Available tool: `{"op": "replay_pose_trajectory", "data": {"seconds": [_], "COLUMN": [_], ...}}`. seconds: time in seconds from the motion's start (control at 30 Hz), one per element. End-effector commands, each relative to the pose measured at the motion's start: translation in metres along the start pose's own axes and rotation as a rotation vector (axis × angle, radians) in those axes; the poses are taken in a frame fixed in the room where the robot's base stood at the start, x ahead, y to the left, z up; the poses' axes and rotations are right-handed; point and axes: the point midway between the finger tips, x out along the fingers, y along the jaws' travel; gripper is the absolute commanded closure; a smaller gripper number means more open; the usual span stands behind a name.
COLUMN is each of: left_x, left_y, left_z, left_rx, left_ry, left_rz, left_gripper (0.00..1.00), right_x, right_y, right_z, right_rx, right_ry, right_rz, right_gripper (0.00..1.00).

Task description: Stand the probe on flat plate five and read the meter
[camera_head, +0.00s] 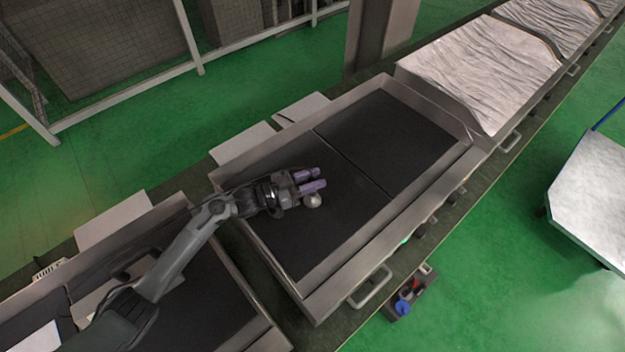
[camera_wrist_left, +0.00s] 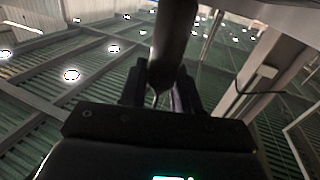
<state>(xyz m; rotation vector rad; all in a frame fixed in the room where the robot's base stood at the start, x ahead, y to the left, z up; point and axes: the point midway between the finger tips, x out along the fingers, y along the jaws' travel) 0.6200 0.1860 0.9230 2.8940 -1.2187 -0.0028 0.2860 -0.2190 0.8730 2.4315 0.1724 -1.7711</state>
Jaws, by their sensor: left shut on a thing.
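My left gripper (camera_head: 317,179), with purple fingertips, is shut over the nearer dark panel (camera_head: 335,225) of a metal-framed bed. A small round silver piece (camera_head: 313,201) shows beside the fingers, probably part of the held probe. In the left wrist view a dark cylinder (camera_wrist_left: 175,45), apparently the probe, stands between the fingers (camera_wrist_left: 160,95). I cannot tell whether it touches the panel. A second dark panel (camera_head: 388,143) lies beyond a narrow seam. No plate number is legible. A glowing green display (camera_wrist_left: 172,178) is cut off at the wrist view's bottom edge; its reading is not visible.
The bed's raised metal rim (camera_head: 350,275) surrounds the panels. A handle (camera_head: 371,287) sticks out in front, near a small box of tools (camera_head: 410,293). Silvery wrinkled sheets (camera_head: 480,70) cover the beds at upper right. A pale table (camera_head: 595,195) stands at right.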

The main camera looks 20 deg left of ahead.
Motion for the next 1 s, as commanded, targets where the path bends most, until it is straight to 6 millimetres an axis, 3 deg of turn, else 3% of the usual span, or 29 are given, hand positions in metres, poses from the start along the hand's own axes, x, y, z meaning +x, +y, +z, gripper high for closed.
{"op": "replay_pose_trajectory", "data": {"seconds": [0.4,0.43,0.57,1.0], "left_x": [0.0004,0.0003,0.0003,-0.0033], "left_y": [0.0000,0.0001,0.0002,0.0003], "left_z": [0.0046,0.0037,0.0037,0.0007], "left_rx": [0.001,0.001,0.001,0.000], "left_ry": [0.002,0.001,0.001,0.000], "left_rz": [0.000,0.000,0.000,0.000], "left_gripper": [1.00,0.63,0.43,0.42], "right_x": [0.0029,0.0019,0.0017,-0.0010], "right_y": [0.0002,0.0003,0.0001,-0.0012], "right_z": [0.0008,0.0005,0.0003,-0.0009], "right_rx": [0.000,0.000,0.001,0.006], "right_ry": [0.000,0.000,0.001,0.002], "right_rz": [0.001,0.001,0.000,-0.004], "right_gripper": [0.57,0.57,0.57,0.57]}}
